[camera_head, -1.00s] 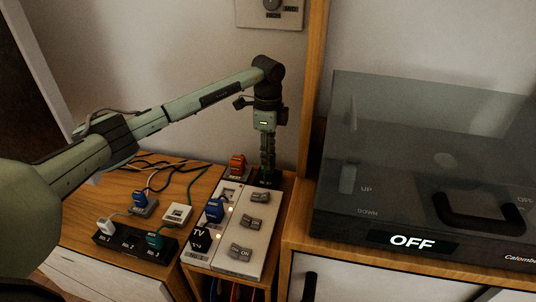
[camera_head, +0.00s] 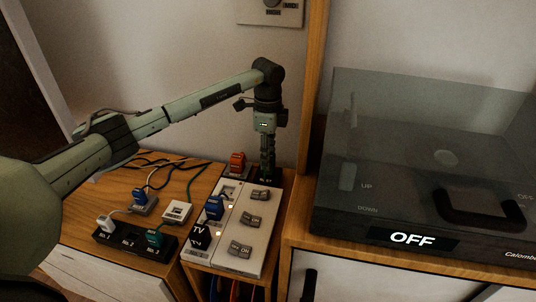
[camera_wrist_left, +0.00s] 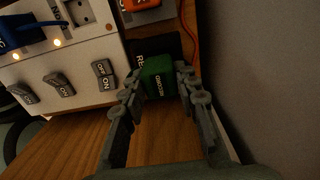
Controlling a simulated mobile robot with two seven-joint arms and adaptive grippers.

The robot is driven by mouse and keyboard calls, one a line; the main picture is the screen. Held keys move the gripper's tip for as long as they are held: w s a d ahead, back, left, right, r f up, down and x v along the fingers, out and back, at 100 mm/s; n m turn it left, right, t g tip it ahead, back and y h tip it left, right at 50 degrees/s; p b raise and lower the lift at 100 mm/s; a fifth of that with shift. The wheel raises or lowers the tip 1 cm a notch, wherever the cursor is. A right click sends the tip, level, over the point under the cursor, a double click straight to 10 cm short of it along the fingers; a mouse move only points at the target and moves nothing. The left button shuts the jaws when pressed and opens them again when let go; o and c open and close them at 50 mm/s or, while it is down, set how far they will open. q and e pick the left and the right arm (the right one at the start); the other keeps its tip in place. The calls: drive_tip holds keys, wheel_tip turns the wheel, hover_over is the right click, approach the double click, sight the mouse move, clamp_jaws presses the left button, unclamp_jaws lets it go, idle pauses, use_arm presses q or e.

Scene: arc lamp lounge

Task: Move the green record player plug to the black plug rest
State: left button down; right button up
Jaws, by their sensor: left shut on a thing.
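My left gripper (camera_head: 268,176) points down at the back right corner of the small wooden stand, behind the white switch panel. I cannot tell whether the plug touches the rest. In the head view the plug is mostly hidden by the fingers. My right gripper is not in view.
A black strip (camera_head: 122,240) holds white and teal plugs. The record player (camera_head: 420,190) stands right; a wall is behind.

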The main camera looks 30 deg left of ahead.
use_arm(q)
drive_tip(key=shift+f+b, duration=0.35)
drive_tip(key=shift+f, duration=0.65)
drive_tip(key=c, duration=1.1)
unclamp_jaws()
drive_tip(key=shift+o, duration=0.2)
drive_tip(key=shift+r, duration=0.15)
wheel_tip(320, 180, up, 12)
drive_tip(key=shift+f, duration=0.1)
drive_tip(key=shift+f, duration=0.1)
